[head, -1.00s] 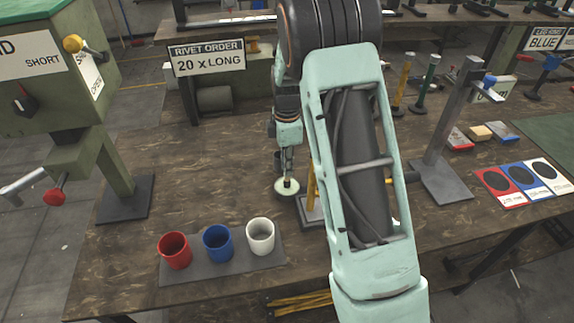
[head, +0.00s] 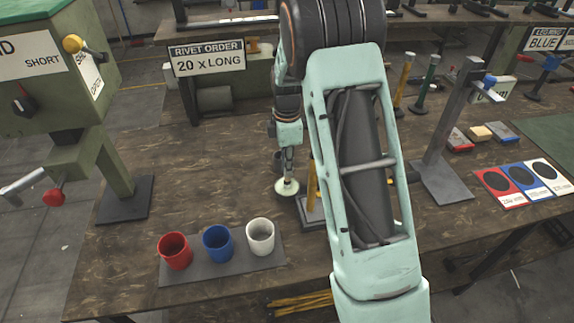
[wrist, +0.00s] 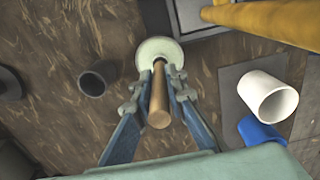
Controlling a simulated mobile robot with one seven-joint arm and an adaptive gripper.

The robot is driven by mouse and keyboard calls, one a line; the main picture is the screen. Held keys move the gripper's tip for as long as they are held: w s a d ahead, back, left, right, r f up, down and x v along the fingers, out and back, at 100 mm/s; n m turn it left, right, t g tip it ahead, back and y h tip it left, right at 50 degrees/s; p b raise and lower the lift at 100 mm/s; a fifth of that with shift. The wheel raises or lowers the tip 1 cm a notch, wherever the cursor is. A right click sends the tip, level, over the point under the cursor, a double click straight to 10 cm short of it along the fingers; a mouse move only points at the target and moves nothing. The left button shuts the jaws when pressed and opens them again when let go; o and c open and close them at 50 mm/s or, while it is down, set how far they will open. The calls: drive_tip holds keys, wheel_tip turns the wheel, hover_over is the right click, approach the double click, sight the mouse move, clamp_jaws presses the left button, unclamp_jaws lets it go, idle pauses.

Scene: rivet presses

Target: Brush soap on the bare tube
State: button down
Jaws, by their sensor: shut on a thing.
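My gripper (wrist: 160,76) is shut on a wooden handle (wrist: 158,104) in the wrist view. A pale round head (wrist: 160,52) sits at the handle's far end, and it also shows below my gripper (head: 288,168) in the head view (head: 287,187). I take this to be the brush. A yellow tube (head: 312,182) stands beside it on a grey base, partly hidden by my arm; the wrist view shows a large yellow tube (wrist: 270,20) at top right. The brush head is apart from it. I cannot tell which tube is bare, and no soap is identifiable.
A small dark cup (wrist: 98,78) stands near the brush. Red (head: 175,251), blue (head: 217,243) and white (head: 261,237) cups stand on a grey mat at the front. A grey press stand (head: 440,182) is to the right. The wooden tabletop at left centre is clear.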

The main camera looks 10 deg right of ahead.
drive_tip(key=shift+r+p, duration=1.9)
drive_tip(key=shift+r, duration=1.6)
drive_tip(key=shift+f, duration=0.1)
